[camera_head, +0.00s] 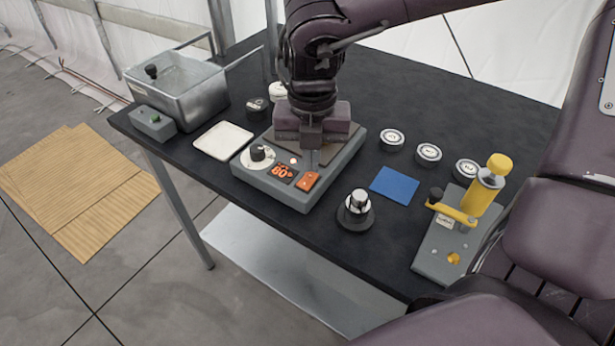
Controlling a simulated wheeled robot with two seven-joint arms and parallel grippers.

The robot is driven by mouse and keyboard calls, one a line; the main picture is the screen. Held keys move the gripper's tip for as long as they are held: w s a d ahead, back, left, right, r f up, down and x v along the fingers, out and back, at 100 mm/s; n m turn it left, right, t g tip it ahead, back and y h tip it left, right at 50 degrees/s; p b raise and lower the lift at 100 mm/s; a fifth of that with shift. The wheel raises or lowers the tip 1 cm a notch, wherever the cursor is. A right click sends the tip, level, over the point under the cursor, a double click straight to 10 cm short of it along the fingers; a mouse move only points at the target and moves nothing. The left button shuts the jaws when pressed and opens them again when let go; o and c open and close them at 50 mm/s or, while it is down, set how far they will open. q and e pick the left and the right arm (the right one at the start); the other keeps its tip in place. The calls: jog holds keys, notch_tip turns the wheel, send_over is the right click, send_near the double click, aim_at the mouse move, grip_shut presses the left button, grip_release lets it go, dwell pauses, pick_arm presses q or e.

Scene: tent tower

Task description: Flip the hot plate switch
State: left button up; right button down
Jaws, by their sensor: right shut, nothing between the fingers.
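The hot plate (283,192) is a grey box near the middle of the black table. Its sloped front has a dark knob (258,152) on a white dial, a small red light (294,160), a display reading 80 (283,172) and an orange switch (307,181). My right gripper (311,166) points down over the hot plate, shut and empty, with its fingertips just behind the orange switch. I cannot tell whether they touch it. The gripper hides much of the top plate. My left gripper is not in view.
A metal basin (190,100) and a grey box with a green button (153,123) stand at left, beside a white tray (223,141). A dark round stand (355,213), blue pad (394,186), several round tins (428,154) and a yellow-handled press (448,255) stand at right.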

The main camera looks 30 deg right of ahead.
aim_at(320, 178)
jog(key=shift+f, duration=0.4)
jog(key=shift+s+d+f+b, duration=0.15)
jog(key=shift+d+f+b, duration=0.2)
jog(key=shift+b, duration=0.3)
jog(key=shift+s+f, duration=0.1)
jog(key=shift+f, duration=0.2)
jog(key=shift+s+d+f+b, duration=0.15)
jog(key=shift+d+f+b, duration=0.1)
jog(key=shift+b, duration=0.2)
jog(key=shift+f, duration=0.1)
jog(key=shift+w+a+r+p, duration=0.15)
jog(key=shift+a+r+p, duration=0.1)
jog(key=shift+r+p, duration=0.45)
jog(key=shift+w+a+r+p, duration=0.25)
jog(key=shift+r+p, duration=0.15)
jog(key=shift+r, duration=0.45)
jog(key=shift+w+a+r+p, duration=0.1)
jog(key=shift+a+r+p, duration=0.15)
jog(key=shift+r+p, duration=0.45)
jog(key=shift+s+d+r+p, duration=0.15)
jog(key=shift+r+p, duration=0.25)
jog(key=shift+r, duration=0.4)
jog(key=shift+r+p, duration=0.6)
jog(key=shift+r, duration=0.25)
